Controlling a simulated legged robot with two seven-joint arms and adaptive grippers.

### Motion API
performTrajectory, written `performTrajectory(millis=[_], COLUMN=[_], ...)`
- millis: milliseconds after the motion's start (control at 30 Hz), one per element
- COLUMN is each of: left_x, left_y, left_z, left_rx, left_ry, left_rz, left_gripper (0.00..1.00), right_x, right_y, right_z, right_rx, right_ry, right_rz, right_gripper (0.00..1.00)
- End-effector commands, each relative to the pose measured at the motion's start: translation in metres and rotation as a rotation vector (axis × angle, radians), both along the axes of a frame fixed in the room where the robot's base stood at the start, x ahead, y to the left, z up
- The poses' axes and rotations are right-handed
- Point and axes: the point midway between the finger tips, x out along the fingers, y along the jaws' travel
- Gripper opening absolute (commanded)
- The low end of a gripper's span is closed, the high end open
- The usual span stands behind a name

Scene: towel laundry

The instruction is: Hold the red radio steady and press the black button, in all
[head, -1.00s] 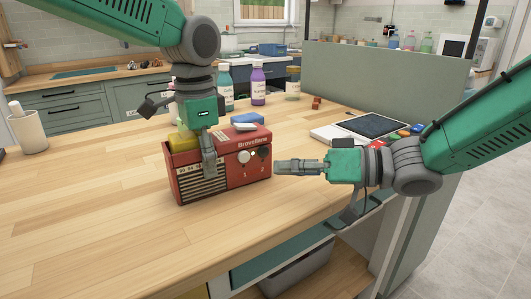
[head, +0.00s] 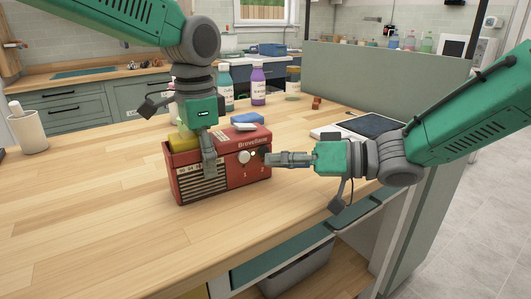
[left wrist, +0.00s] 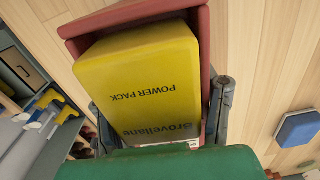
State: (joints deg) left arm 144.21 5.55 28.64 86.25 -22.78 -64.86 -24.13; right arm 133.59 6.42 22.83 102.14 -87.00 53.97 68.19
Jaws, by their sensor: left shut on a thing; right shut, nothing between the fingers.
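The red radio (head: 222,178) stands upright on the wooden counter in the head view, with a white knob (head: 244,157) on its front. A yellow power pack (left wrist: 140,85) sits in its open-topped left part. My left gripper (head: 209,160) comes down from above and is shut on the radio, one finger lying against its front. In the left wrist view its fingers (left wrist: 160,118) flank the pack end of the radio. My right gripper (head: 268,159) is shut and empty, its tips at the front's right end, over the black button's place. The button is largely hidden; contact cannot be told.
Bottles, including a purple one (head: 258,85), stand behind the radio. A dark-topped device (head: 370,124) lies behind my right arm. A white cup (head: 28,132) stands at the far left. The counter (head: 100,205) left and front of the radio is clear.

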Motion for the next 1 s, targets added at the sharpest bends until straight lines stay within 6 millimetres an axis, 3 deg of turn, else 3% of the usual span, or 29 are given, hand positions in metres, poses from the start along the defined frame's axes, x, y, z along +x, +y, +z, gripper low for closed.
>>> performTrajectory(millis=[1000], left_x=[-0.0001], left_y=[-0.0002], left_z=[-0.0002], left_rx=[-0.001], left_ry=[0.001], left_rz=[0.0], left_gripper=[0.06], right_x=[0.0058], right_y=[0.0043], right_z=[0.0015], right_rx=[0.0], right_ry=[-0.001], right_rz=[0.0], right_gripper=[0.0])
